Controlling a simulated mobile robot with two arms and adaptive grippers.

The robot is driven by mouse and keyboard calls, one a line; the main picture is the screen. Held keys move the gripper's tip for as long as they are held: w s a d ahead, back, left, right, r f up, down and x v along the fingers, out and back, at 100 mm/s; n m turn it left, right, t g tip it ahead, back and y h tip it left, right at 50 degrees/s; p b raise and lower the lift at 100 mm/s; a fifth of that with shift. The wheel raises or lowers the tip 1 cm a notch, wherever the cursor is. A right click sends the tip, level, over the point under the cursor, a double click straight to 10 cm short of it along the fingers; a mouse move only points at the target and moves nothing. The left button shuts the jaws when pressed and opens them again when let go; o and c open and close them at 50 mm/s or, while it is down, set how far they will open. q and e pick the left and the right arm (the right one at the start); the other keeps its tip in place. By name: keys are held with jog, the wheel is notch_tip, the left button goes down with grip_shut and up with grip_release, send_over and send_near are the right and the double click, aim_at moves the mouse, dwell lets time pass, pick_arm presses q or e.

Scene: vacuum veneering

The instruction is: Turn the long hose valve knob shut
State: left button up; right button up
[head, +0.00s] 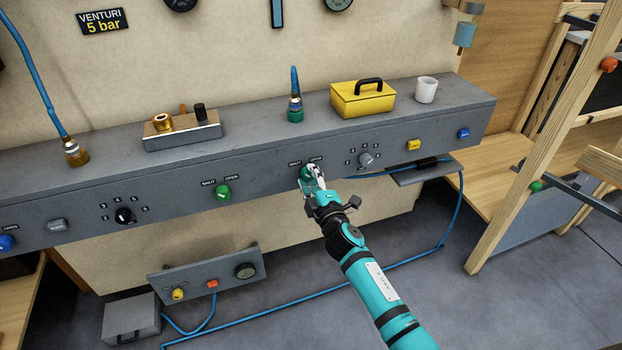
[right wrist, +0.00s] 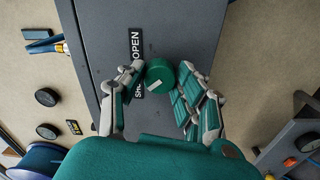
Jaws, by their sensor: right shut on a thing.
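The dark green valve knob (head: 304,173) sits on the front face of the grey bench rail, between small SHUT and OPEN labels. My right gripper (head: 313,176) is shut on it and hides much of it. In the right wrist view the round knob (right wrist: 160,75) lies between the fingers (right wrist: 161,82), which touch it from both sides. A white mark on the knob slants towards the SHUT label (right wrist: 138,90), which is partly covered by a finger. A blue hose end with a green collar (head: 295,112) stands above on the rail. My left gripper is out of view.
A brighter green knob (head: 223,192) with its own SHUT and OPEN labels is to the left. A grey selector dial (head: 366,159) and a yellow button (head: 414,145) are to the right. A yellow box (head: 362,100) and white cup (head: 426,90) stand on the rail.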

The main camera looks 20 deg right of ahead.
jog(key=shift+f+n, duration=0.1)
jog(key=shift+n, duration=0.3)
jog(key=o, duration=1.1)
jog(key=shift+o, duration=0.2)
jog(key=shift+s, duration=0.1)
jog(key=s, duration=1.2)
jog(key=shift+d, duration=0.2)
jog(key=shift+w, duration=0.1)
